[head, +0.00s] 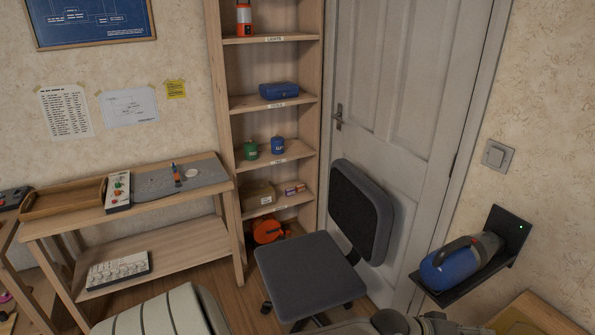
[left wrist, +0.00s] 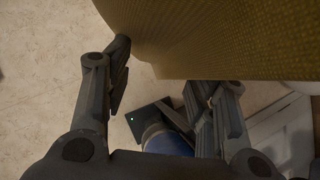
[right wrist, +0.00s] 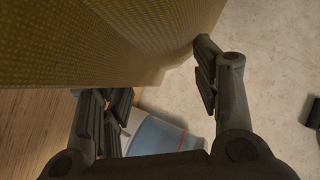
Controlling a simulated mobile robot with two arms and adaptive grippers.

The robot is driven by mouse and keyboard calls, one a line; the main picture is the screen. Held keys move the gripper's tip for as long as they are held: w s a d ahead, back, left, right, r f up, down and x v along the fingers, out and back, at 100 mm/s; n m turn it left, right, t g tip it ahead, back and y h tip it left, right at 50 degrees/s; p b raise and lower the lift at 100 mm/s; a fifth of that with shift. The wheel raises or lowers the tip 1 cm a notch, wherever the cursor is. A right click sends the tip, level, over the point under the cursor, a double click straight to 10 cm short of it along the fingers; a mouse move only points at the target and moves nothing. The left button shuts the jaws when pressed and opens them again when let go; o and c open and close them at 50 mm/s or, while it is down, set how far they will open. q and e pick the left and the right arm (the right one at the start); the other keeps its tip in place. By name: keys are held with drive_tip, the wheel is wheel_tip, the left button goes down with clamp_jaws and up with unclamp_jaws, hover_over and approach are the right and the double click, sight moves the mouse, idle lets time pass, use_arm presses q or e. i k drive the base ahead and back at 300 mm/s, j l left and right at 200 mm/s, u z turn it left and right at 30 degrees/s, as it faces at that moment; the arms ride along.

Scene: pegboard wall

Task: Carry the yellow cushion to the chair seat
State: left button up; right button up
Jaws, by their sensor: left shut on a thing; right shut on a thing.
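The yellow cushion (left wrist: 220,40) fills the top of the left wrist view and also shows in the right wrist view (right wrist: 130,40). My left gripper (left wrist: 172,75) is shut on it, one finger against its edge and the other partly hidden below it. My right gripper (right wrist: 160,75) is shut on it too, with one finger partly hidden. The cushion is not visible in the head view. The chair seat (head: 308,275) is dark grey, flat and bare, in front of the door, with its black backrest (head: 362,210) on the right.
A blue handheld vacuum (head: 455,268) sits on a black wall shelf (head: 505,235) at the right; it shows below my left gripper. A wooden bench (head: 130,215) and bookcase (head: 228,170) stand left of the chair. A blue-grey container (right wrist: 165,136) is below my right gripper.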

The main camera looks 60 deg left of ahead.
sight(304, 266)
drive_tip(key=k+j+u, duration=0.25)
drive_tip(key=k, duration=0.55)
drive_tip(key=u, duration=3.1)
drive_tip(key=i+l+u, duration=0.2)
drive_tip(key=i+l, duration=1.2)
drive_tip(key=i+l+z, duration=0.2)
drive_tip(key=i, duration=0.65)
drive_tip(key=z, duration=1)
